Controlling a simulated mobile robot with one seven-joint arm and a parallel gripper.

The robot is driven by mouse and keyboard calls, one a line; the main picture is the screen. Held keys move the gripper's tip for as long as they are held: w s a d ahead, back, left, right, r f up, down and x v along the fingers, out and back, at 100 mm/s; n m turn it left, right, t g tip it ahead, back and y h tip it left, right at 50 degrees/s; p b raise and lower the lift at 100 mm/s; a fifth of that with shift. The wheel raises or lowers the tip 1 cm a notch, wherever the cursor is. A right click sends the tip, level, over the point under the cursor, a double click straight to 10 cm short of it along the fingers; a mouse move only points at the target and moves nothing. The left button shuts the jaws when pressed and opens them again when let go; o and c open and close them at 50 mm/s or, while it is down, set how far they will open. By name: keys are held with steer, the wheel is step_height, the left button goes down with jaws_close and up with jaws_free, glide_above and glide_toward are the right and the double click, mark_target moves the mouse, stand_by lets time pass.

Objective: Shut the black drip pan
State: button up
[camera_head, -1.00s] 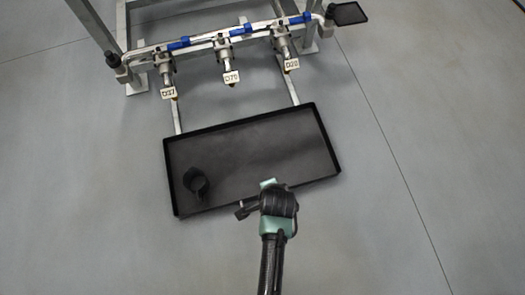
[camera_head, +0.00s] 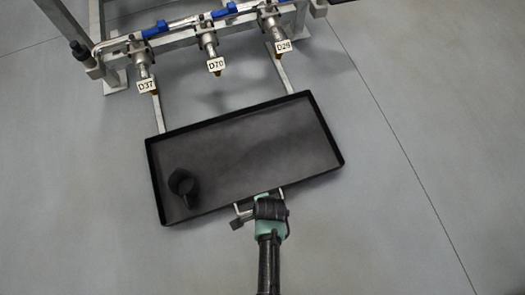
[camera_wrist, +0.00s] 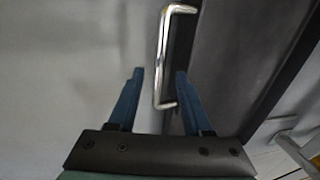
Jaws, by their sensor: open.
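The black drip pan (camera_head: 240,209) is a wide, shallow tray. It stands out in front of the pipe rack, with two rails running from its back edge to the rack. A bright metal bar handle (camera_wrist: 163,55) is on its front wall; in the head view the middle of the handle is hidden behind my gripper (camera_head: 262,198). My gripper is at the front edge of the pan. In the wrist view its two blue fingers (camera_wrist: 160,74) are apart, and the handle shows between their tips, nearer the right finger. I cannot tell whether they touch it.
A black cup-like object (camera_head: 184,185) sits in the pan at the left. Behind the pan, several valves with tags such as D70 (camera_head: 216,64) hang on the metal rack (camera_head: 120,86). The grey floor (camera_head: 400,110) around the pan is clear.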

steer(key=shift+w+a+f+b, duration=0.15)
steer(key=shift+f+b, duration=0.35)
steer(key=shift+f, duration=0.6)
steer(key=shift+w, duration=0.1)
steer(key=shift+c, duration=0.2)
jaws_close()
stand_by(0.4)
